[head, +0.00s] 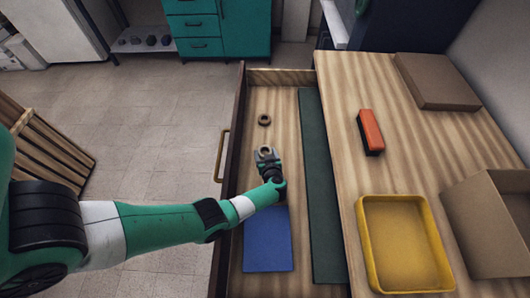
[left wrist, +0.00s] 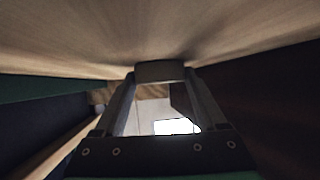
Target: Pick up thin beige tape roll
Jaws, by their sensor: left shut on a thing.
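My left gripper (head: 265,154) is low inside the open wooden drawer and is shut on a small beige tape roll (head: 264,150). In the left wrist view, the held tape roll (left wrist: 160,72) shows as a grey-beige band between the two fingertips, close to the wooden surface. I cannot tell whether it touches that surface. A second, browner tape roll (head: 264,120) lies on the drawer floor just beyond the gripper, apart from it. My right gripper is not in view.
A blue sheet (head: 267,240) and a long dark green strip (head: 318,190) lie in the drawer (head: 279,78). On the wooden top at right are an orange-and-black brush (head: 370,131), a yellow tray (head: 364,245), a flat cardboard box (head: 438,80) and an open cardboard box (head: 475,230).

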